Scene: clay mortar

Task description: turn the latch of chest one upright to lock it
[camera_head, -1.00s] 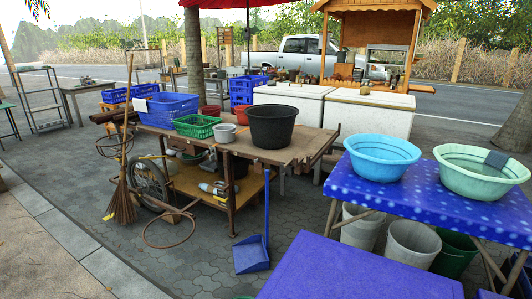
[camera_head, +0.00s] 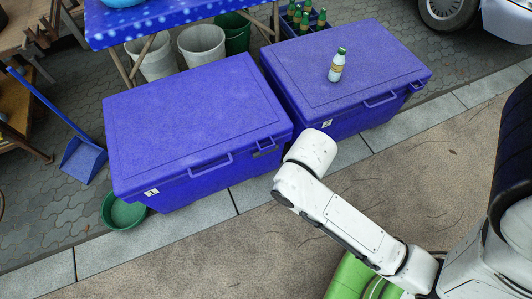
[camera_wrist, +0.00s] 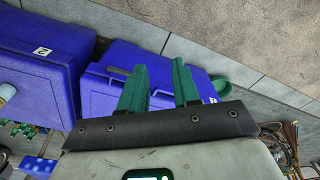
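Chest one (camera_head: 190,125) is a blue lidded chest with a "1" label at its lower left front corner, and its lid is down. Its latch (camera_head: 265,147) is a small dark-edged piece on the front, right of the handle (camera_head: 211,163); its angle is too small to tell. In the wrist view, chest one (camera_wrist: 120,55) lies behind the fingers, partly hidden by them. My gripper (camera_wrist: 159,64) has two green fingers spread apart with nothing between them. In the head view only my white arm shows, in front of the chests, and the fingers are hidden.
Chest two (camera_head: 345,70) stands close on the right with a white, green-capped bottle (camera_head: 337,66) on its lid. A green basin (camera_head: 123,212) sits by chest one's left corner. Buckets (camera_head: 202,46) and a table stand behind.

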